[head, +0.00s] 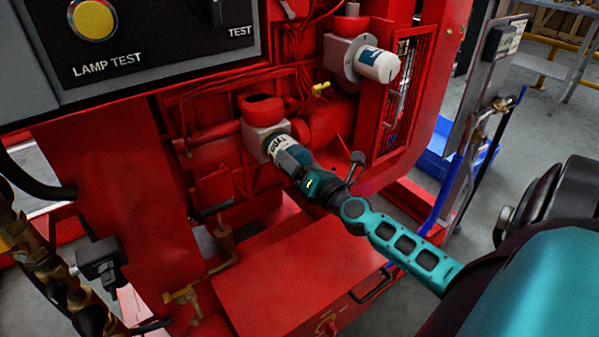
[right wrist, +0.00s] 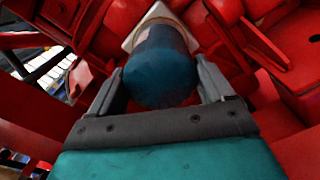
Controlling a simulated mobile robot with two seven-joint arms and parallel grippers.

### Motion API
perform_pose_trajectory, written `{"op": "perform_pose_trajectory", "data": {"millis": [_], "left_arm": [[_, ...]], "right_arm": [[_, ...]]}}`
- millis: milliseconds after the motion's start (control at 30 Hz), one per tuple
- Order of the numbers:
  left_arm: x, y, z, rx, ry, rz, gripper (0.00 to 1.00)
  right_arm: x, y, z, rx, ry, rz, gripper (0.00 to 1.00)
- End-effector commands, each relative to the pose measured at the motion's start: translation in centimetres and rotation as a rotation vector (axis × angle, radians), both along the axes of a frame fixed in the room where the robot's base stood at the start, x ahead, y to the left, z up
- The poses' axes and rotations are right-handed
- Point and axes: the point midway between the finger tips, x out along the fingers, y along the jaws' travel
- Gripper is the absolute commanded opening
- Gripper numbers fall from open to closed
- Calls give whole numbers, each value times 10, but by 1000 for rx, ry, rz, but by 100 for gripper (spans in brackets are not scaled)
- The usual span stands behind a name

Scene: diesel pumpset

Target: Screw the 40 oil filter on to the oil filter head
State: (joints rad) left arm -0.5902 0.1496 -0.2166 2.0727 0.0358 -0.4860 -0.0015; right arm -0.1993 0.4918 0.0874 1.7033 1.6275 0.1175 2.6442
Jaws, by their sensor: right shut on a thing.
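The oil filter (head: 276,146) is a short cylinder with a white and blue printed label and a dark blue end. It lines up with the grey oil filter head (head: 256,139) on the red engine, its far end against it; I cannot tell how far it is threaded. My right gripper (head: 291,158) is shut on the filter from the near end. In the right wrist view the filter's round blue end (right wrist: 158,75) sits between the two fingers, with the pale head (right wrist: 150,20) behind it. My left gripper is not in view.
A second white filter (head: 378,65) sits on another grey head to the upper right. A control panel (head: 150,45) is at the upper left. Red pipes and a yellow tap handle (head: 320,89) are close by. A red box (head: 300,270) lies below my right arm.

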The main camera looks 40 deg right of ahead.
Motion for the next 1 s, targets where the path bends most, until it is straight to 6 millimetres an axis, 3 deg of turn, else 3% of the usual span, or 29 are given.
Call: {"op": "perform_pose_trajectory", "data": {"millis": [100, 467, 567, 800, 1000], "left_arm": [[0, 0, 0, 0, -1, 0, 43], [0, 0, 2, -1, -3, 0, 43], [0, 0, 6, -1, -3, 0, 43], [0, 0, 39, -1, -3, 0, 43], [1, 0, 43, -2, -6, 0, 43]], "right_arm": [[2, 5, 4, 136, -21, 13, 32], [2, 6, 6, 184, -27, 17, 32], [3, 6, 8, 334, -46, 14, 32], [3, 5, 14, 827, -102, 16, 32], [3, 4, 9, 939, -116, 21, 32]]}}
